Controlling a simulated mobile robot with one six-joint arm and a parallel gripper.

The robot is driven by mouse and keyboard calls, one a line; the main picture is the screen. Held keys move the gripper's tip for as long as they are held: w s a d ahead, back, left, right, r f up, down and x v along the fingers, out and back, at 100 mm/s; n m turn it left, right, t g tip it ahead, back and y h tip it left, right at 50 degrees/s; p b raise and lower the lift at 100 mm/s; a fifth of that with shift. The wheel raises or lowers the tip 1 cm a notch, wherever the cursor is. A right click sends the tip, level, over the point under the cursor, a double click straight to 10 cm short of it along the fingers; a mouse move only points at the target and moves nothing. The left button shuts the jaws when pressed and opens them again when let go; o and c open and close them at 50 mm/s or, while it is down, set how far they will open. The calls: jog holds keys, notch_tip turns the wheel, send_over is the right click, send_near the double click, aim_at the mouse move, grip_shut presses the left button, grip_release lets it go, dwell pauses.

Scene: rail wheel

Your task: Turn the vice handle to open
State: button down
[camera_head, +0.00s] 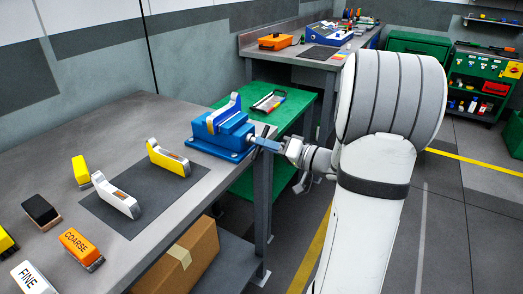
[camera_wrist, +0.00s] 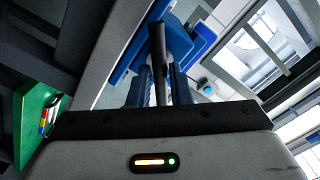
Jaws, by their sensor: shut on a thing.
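The blue vice (camera_head: 205,147) stands at the right edge of the grey workbench. My gripper (camera_head: 266,144) reaches in from the right at the vice's front end. In the wrist view, the dark bar of the vice handle (camera_wrist: 157,42) runs between the two blue fingers of my gripper (camera_wrist: 159,78), which are shut on it. The blue vice body (camera_wrist: 178,42) shows behind the bar. In the head view the handle is mostly hidden by my gripper.
White (camera_head: 115,196) and yellow (camera_head: 167,158) brackets lie on a dark mat (camera_head: 138,215). An orange COARSE block (camera_head: 80,246) and a white FINE block (camera_head: 30,277) are at lower left. A cardboard box (camera_head: 190,262) is below. A green table (camera_head: 272,153) stands behind the vice.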

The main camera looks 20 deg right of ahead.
jog(key=shift+f+n+b, duration=0.25)
jog(key=shift+n+b, duration=0.15)
jog(key=shift+b, duration=0.55)
jog(key=shift+r+b, duration=0.15)
jog(key=shift+b, duration=0.15)
jog(key=shift+n+b, duration=0.4)
jog(key=shift+b, duration=0.25)
jog(key=n+b, duration=0.3)
jog(key=b, duration=0.7)
jog(key=shift+n, duration=0.4)
jog(key=shift+b, duration=0.55)
